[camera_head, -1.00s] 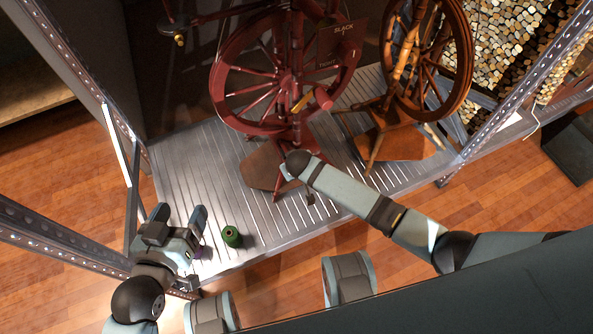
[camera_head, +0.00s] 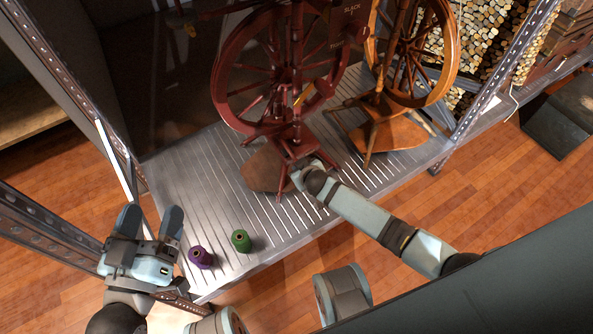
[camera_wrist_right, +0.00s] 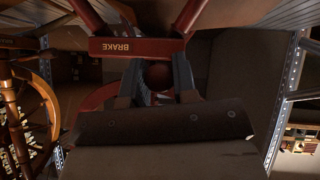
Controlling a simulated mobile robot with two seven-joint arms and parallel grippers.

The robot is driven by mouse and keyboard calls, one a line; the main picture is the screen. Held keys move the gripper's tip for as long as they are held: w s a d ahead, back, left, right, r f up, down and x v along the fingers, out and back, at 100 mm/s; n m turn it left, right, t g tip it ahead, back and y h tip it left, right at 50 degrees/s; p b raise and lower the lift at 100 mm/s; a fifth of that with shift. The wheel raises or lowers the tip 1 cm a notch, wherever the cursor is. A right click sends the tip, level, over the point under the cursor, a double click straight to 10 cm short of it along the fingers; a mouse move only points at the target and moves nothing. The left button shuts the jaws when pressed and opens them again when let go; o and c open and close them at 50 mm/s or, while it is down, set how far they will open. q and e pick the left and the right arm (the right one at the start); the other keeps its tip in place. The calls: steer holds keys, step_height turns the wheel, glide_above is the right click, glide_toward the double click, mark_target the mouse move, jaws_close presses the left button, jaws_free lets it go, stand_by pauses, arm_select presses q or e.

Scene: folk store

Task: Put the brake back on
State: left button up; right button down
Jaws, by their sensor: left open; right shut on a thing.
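The dark red spinning wheel (camera_head: 222,88) stands on the slatted metal shelf in the head view. In the right wrist view a dark red bar lettered BRAKE (camera_wrist_right: 122,47) runs across the top. A round dark red knob (camera_wrist_right: 157,77) lies just below it, between the fingers of my right gripper (camera_wrist_right: 155,90). My right gripper is shut on this knob; the fingers partly hide it. In the head view my right gripper (camera_head: 302,172) is low at the foot of the red wheel. My left gripper (camera_head: 150,216) is open and empty at the shelf's front left.
A green spool (camera_head: 241,241) and a purple spool (camera_head: 200,257) stand on the shelf (camera_head: 185,185), right of my left gripper. A lighter brown spinning wheel (camera_head: 452,60) stands to the right. Perforated metal posts (camera_head: 500,75) frame the shelf. Its front left is mostly clear.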

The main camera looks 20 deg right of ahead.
steer(key=shift+f+t+b, duration=0.4)
steer(key=shift+f+b, duration=0.2)
steer(key=shift+b, duration=0.2)
arm_select(q)
steer(key=shift+s+d+r+t+h+b, duration=0.15)
steer(key=shift+d+r+t+h+b, duration=0.25)
steer(key=shift+r, duration=0.4)
arm_select(e)
steer(key=shift+t, duration=0.3)
steer(key=c, duration=0.9)
jaws_free()
steer(key=shift+w, duration=0.1)
steer(key=shift+r, duration=0.1)
